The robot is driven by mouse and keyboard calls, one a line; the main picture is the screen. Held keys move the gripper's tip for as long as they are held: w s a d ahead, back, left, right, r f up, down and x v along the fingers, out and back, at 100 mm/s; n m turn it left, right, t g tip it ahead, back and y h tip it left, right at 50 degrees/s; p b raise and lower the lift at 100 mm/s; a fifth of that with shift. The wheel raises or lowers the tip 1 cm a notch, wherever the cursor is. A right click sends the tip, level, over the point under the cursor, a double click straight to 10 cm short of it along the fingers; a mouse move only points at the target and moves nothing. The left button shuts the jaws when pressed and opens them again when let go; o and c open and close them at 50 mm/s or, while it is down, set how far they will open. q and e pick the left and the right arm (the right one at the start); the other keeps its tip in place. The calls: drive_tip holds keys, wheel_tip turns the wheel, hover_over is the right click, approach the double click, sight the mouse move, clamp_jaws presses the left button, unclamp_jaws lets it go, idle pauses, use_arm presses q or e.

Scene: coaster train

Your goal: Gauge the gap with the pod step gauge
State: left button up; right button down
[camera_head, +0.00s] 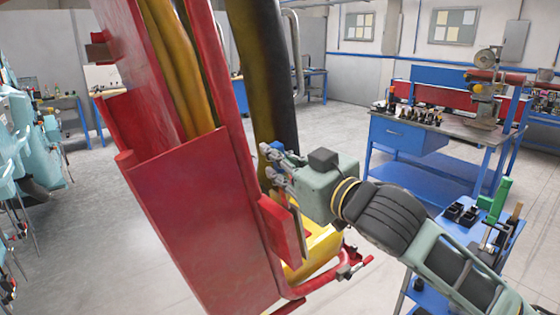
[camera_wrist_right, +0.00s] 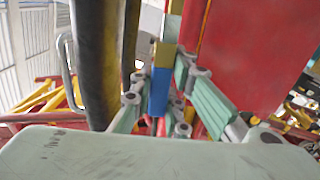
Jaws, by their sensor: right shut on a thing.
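My right gripper (camera_head: 275,168) is shut on the pod step gauge, a narrow stepped bar with a blue section (camera_wrist_right: 159,92) and a tan section above it in the right wrist view. In the head view only a small blue bit (camera_head: 271,150) of it shows at the fingers. The gauge points up between a dark and yellow tube (camera_wrist_right: 97,60) and a red panel (camera_wrist_right: 245,50). I cannot tell whether it touches either. In the head view the red pod (camera_head: 200,225) stands tilted left of the gripper, with the thick tube (camera_head: 262,70) behind. My left gripper is not in view.
A blue trolley (camera_head: 462,262) with black holders and a green upright part (camera_head: 501,200) stands close under my right arm. A blue workbench (camera_head: 405,138) stands behind at the right. Teal seats (camera_head: 40,150) line the far left. Open floor lies between.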

sight(285, 198)
drive_tip(key=shift+w+d+f+b, duration=0.15)
drive_tip(key=shift+f+b, duration=0.25)
drive_tip(key=shift+f, duration=0.45)
drive_tip(key=shift+w+d+f+b, duration=0.15)
drive_tip(key=shift+f+b, duration=0.3)
drive_tip(key=shift+f, duration=0.35)
drive_tip(key=shift+w+d+f+b, duration=0.15)
drive_tip(key=shift+f+b, duration=0.25)
drive_tip(key=shift+f, duration=0.45)
idle(1.5)
drive_tip(key=shift+s+a+p, duration=0.1)
drive_tip(key=shift+s+p, duration=0.05)
drive_tip(key=shift+p, duration=0.3)
idle(1.3)
